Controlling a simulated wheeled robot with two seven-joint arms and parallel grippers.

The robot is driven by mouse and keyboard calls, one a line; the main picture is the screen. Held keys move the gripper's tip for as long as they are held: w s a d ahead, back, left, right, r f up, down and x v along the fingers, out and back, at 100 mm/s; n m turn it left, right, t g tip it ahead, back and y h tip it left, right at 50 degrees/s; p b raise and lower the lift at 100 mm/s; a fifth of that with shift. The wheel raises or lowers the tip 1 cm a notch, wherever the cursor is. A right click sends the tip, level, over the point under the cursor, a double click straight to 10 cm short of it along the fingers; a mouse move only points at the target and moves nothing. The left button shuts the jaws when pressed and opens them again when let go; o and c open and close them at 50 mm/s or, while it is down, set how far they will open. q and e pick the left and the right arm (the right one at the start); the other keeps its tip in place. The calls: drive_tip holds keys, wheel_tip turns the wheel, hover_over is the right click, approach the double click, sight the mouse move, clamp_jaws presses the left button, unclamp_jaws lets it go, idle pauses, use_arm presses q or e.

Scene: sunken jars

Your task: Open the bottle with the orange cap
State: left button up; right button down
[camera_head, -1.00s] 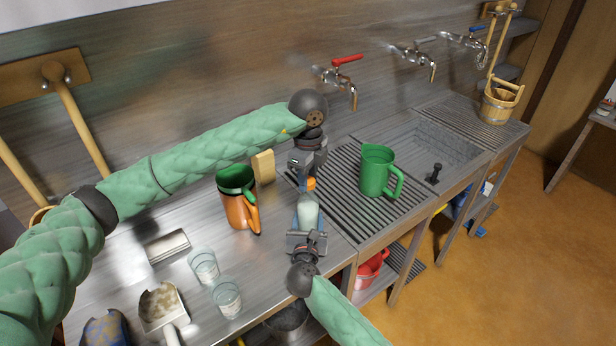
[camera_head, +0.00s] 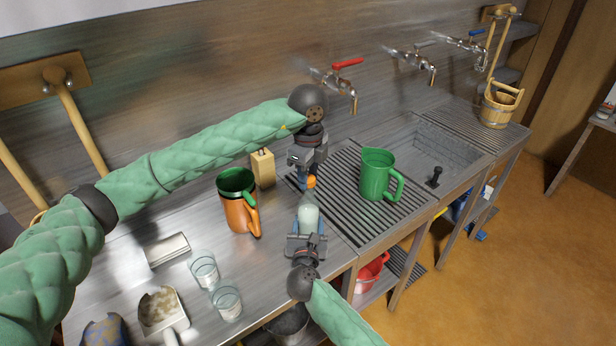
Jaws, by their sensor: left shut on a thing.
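The pale, clear bottle (camera_head: 307,214) stands upright near the front edge of the metal counter. Its orange cap (camera_head: 310,182) shows at the top, just below my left gripper (camera_head: 306,182). The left gripper points down from above with its blue fingers at the cap, and is shut on it; the fingers partly hide the contact. My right gripper (camera_head: 306,236) reaches in from the front edge, with its blue fingers on both sides of the bottle's lower part. It looks shut on the bottle, whose base is hidden.
A copper-coloured jug with a green rim (camera_head: 238,210) and a wooden block (camera_head: 263,168) stand left of the bottle. A green pitcher (camera_head: 377,175) stands on the ribbed drainboard to the right. Two glasses (camera_head: 204,270) (camera_head: 227,300) and a scoop (camera_head: 162,310) are at front left.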

use_arm(q)
drive_tip(key=shift+r, duration=0.15)
drive_tip(key=shift+r, duration=1.95)
use_arm(e)
drive_tip(key=shift+c, duration=2.3)
unclamp_jaws()
drive_tip(key=shift+s, duration=0.1)
